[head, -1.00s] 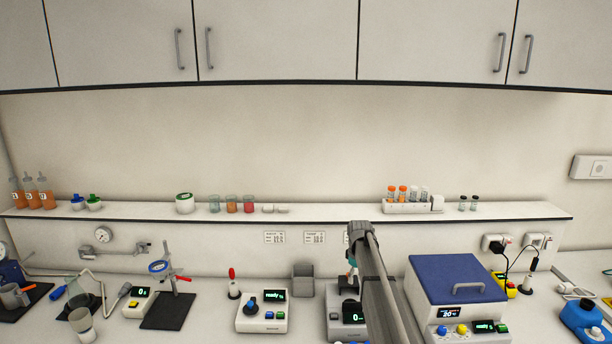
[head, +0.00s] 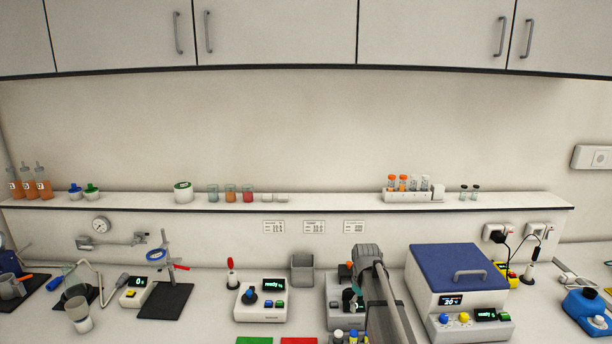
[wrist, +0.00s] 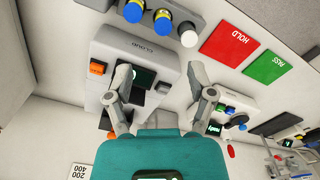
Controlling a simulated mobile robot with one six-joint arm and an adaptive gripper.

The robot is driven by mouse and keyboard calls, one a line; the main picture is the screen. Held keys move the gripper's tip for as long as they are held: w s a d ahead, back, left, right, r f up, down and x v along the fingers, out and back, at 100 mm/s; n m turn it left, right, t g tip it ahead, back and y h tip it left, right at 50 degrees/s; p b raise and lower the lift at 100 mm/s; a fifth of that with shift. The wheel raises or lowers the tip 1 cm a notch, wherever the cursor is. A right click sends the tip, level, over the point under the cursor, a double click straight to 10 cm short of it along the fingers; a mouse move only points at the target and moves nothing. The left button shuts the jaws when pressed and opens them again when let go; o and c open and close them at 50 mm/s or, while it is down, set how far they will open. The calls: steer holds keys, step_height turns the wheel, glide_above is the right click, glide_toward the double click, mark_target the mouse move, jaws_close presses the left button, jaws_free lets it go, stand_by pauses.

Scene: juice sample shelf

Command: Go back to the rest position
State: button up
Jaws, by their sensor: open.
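My gripper (wrist: 161,82) shows in the wrist view with its two grey fingers spread apart and nothing between them. It hangs over the grey meter marked CLOUD (wrist: 126,48); the gap between them is hard to judge. In the head view my arm partly covers this meter (head: 338,316), and only a little of the dark and teal gripper (head: 350,299) shows beside the arm.
Several capped vials (head: 353,336) stand in front of the meter, near green (head: 254,341) and red (head: 298,341) mats. A blue-lidded machine (head: 458,268) stands right of my arm, a grey bin (head: 302,269) left. Above runs a shelf (head: 330,203) with cups and tubes.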

steer(key=s+f+m+b, duration=0.2)
steer(key=s+f+b, duration=0.1)
steer(key=s, duration=0.8)
steer(key=s+f+m+b, duration=0.3)
steer(key=s+f+b, duration=0.1)
steer(key=s, duration=0.8)
steer(key=shift+s+f+m+b, duration=0.3)
steer(key=shift+f, duration=0.5)
steer(key=shift+a, duration=0.1)
steer(key=shift+c, duration=0.9)
